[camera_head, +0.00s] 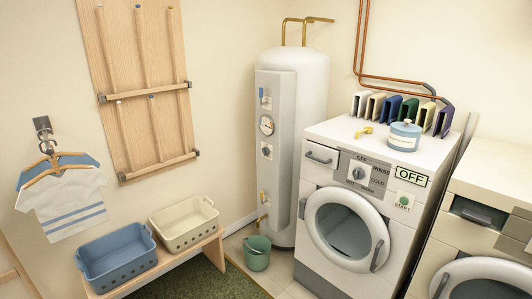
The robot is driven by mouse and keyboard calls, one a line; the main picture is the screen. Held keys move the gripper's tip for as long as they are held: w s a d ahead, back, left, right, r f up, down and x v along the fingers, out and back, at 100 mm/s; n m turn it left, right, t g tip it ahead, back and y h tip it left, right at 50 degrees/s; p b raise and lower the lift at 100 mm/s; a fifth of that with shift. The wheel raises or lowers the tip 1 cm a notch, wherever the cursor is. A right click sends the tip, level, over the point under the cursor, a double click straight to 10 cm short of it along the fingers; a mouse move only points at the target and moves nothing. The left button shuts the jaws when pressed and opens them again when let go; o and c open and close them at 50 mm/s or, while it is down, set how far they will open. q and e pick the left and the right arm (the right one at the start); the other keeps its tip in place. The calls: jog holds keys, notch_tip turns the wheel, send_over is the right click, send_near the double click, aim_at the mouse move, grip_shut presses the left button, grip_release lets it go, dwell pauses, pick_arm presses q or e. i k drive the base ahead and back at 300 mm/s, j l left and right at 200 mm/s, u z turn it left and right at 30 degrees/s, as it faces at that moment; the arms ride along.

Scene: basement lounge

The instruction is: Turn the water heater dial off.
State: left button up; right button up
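The water heater (310,88) is a tall white cylinder with a flat front panel, standing upright in the corner left of the washing machine. A dark dial (266,151) on a pale plate sits on the panel, below a round gauge (266,125). A blue-handled lever (263,95) is above the gauge. Small brass taps (262,218) are low on the panel. The dial is too small to read its setting. Neither of my grippers shows in the head view.
A washing machine (320,255) with an OFF display stands right of the heater, holding a blue tub (404,136). A green bucket (257,254) is on the floor before the heater. A bench (218,241) with blue (116,259) and cream baskets (184,225) stands left.

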aim_at(265, 152)
jog(key=i+j, duration=0.1)
jog(key=i, duration=0.3)
jog(key=i+j+z, duration=0.1)
jog(key=i, duration=0.3)
jog(key=i+j, duration=0.2)
jog(key=i, duration=0.2)
